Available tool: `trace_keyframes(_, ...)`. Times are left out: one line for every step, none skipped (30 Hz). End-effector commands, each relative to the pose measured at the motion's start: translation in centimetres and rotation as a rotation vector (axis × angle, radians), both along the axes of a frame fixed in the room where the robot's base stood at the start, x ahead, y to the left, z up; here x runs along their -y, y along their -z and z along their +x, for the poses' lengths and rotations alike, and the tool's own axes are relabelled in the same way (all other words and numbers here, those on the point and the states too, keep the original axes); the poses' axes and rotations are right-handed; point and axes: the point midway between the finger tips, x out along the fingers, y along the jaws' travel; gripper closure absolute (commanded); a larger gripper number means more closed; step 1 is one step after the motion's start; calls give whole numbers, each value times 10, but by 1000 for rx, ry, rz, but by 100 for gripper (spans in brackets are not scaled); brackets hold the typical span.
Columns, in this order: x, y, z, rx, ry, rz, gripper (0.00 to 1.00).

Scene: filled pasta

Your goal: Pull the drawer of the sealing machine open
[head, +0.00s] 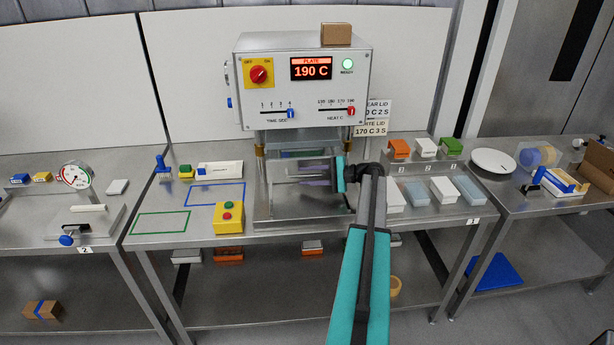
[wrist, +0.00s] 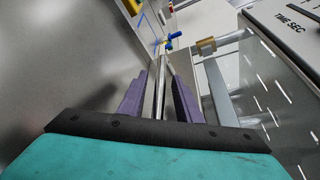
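The sealing machine (head: 301,85) stands at the middle of the table, a grey box on posts with a red display reading 190 C. Its metal drawer (head: 285,215) is low under the box; I cannot tell exactly how far out it sits. My gripper (head: 312,172) is in front of the machine, pointing left. In the wrist view, its two purple fingers (wrist: 160,85) stand on either side of a shiny metal bar (wrist: 159,98), which looks like the drawer's handle. Gaps show between bar and fingers, so the gripper looks open. My arm hides part of the machine's right front.
A yellow button box (head: 228,218) stands left of the drawer. Green (head: 160,223) and blue outlines mark the tabletop at left. Trays and coloured boxes (head: 425,148) are at right. A cardboard box (head: 336,34) sits on top of the machine. A gauge device (head: 76,175) is on the left table.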

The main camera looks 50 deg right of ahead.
Motion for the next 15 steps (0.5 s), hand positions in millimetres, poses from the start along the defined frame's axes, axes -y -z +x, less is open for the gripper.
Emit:
trace_keyframes(0, 0, 0, 0, 0, 0, 69)
trace_keyframes(0, 0, 0, 0, 0, 0, 69)
trace_keyframes(0, 0, 0, 0, 0, 0, 69)
trace_keyframes(0, 0, 0, 0, 0, 0, 69)
trace_keyframes(0, 0, 0, 0, 0, 0, 69)
trace_keyframes(-1, 0, 1, 0, -1, 0, 76)
trace_keyframes(-1, 0, 1, 0, -2, -1, 81)
trace_keyframes(-2, 0, 1, 0, -2, -1, 86)
trace_keyframes(-1, 0, 1, 0, -2, -1, 93)
trace_keyframes(-2, 0, 1, 0, -2, -1, 98)
trace_keyframes(-1, 0, 1, 0, -2, -1, 100)
trace_keyframes(-1, 0, 1, 0, -2, -1, 100)
trace_keyframes(-1, 0, 1, 0, -2, -1, 100)
trace_keyframes(-1, 0, 1, 0, -2, -1, 100)
trace_keyframes(-1, 0, 1, 0, -2, -1, 100)
